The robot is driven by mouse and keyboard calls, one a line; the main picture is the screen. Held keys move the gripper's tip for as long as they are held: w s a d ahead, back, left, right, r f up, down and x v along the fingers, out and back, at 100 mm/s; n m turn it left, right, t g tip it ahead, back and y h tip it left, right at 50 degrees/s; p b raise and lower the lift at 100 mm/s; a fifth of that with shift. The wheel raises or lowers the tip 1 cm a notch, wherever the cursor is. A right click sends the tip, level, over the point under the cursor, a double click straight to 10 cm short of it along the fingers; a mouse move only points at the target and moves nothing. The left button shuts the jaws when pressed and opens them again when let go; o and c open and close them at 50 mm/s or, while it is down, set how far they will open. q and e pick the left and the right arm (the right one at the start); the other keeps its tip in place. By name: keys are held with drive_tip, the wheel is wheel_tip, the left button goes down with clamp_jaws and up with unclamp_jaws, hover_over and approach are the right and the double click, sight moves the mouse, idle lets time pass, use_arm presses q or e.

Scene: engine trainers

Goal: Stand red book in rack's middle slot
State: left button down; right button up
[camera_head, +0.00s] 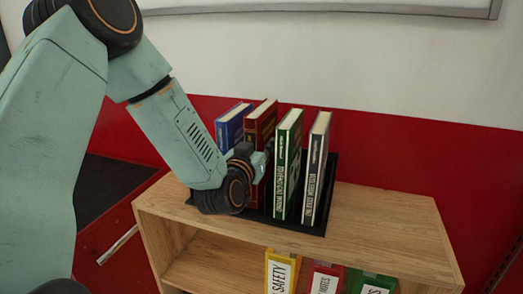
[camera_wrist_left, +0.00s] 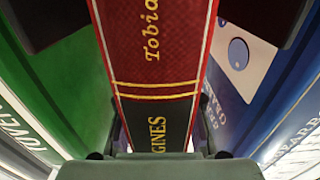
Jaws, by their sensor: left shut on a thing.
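The red book (camera_head: 262,122) stands nearly upright, leaning slightly, between the blue book (camera_head: 232,128) and the green book (camera_head: 288,165) at the black rack (camera_head: 328,190). My left gripper (camera_head: 262,162) is at the red book's near side, shut on its spine. In the left wrist view the red book (camera_wrist_left: 158,60) fills the middle between the fingers, with the green book (camera_wrist_left: 65,85) on the left and the blue book (camera_wrist_left: 245,100) on the right. The red book's lower end is hidden by my gripper and the green book, so I cannot tell whether it touches the rack floor. My right gripper is out of view.
The rack is on a wooden shelf unit (camera_head: 385,220) with clear top space at right. Yellow (camera_head: 282,272), red and green binders stand on the shelf below. A red wall is close behind.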

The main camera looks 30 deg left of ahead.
use_arm(q)
drive_tip(key=shift+w+a+f, duration=0.15)
drive_tip(key=shift+w+f, duration=0.25)
drive_tip(key=shift+f, duration=0.4)
drive_tip(key=shift+s+r, duration=0.1)
drive_tip(key=shift+s, duration=0.2)
drive_tip(key=c, duration=1.4)
unclamp_jaws()
drive_tip(key=shift+f, duration=0.2)
drive_tip(key=o, duration=0.4)
drive_tip(key=shift+r, duration=0.1)
